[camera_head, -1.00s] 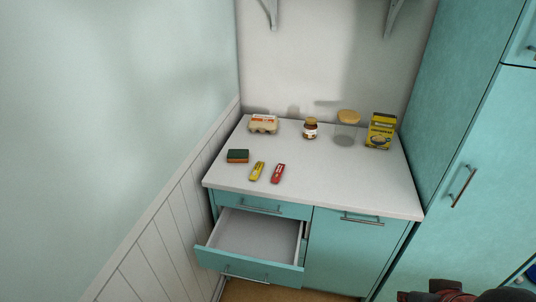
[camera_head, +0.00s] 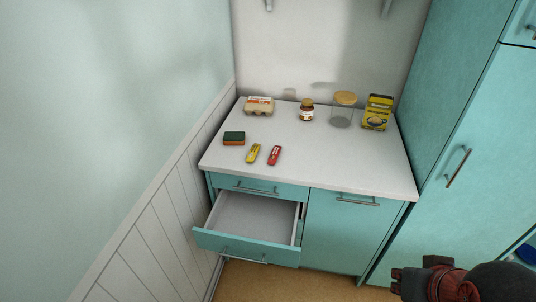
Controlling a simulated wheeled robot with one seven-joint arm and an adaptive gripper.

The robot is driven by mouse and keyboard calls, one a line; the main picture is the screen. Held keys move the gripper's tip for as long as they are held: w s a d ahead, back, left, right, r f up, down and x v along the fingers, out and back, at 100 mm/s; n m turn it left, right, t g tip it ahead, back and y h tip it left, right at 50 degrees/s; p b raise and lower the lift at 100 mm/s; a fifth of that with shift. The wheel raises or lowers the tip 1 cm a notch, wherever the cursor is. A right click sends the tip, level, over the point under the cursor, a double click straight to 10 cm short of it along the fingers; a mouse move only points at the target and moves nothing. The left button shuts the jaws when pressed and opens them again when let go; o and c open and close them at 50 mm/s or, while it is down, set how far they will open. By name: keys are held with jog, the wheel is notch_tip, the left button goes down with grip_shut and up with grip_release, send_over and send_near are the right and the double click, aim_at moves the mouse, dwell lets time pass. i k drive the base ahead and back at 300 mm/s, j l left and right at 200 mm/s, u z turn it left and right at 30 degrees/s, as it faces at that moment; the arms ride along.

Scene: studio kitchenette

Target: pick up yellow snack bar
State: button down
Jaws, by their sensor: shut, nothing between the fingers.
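The yellow snack bar (camera_head: 253,153) lies on the white countertop (camera_head: 330,172), near its front left part. A red snack bar (camera_head: 274,155) lies just to its right, a small gap apart. My gripper (camera_head: 397,281) is at the bottom right of the view, low and in front of the cabinet, well away from the yellow bar. It looks shut and empty, and its fingertips point left.
An open, empty drawer (camera_head: 258,214) juts out below the counter's left half. A sponge (camera_head: 234,138), an egg carton (camera_head: 259,106), a jar (camera_head: 306,111), a glass canister (camera_head: 342,112) and a yellow box (camera_head: 377,113) stand on the counter. A tall teal cabinet (camera_head: 470,125) bounds the right.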

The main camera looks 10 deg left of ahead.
aim_at(253, 152)
jog(key=i+j+u, duration=0.1)
jog(key=u, duration=0.3)
jog(key=i+j+u, duration=0.2)
jog(key=u, duration=0.25)
jog(key=i+j+u, duration=0.1)
jog(key=u, duration=0.3)
jog(key=i+j, duration=0.1)
jog(key=i, duration=1)
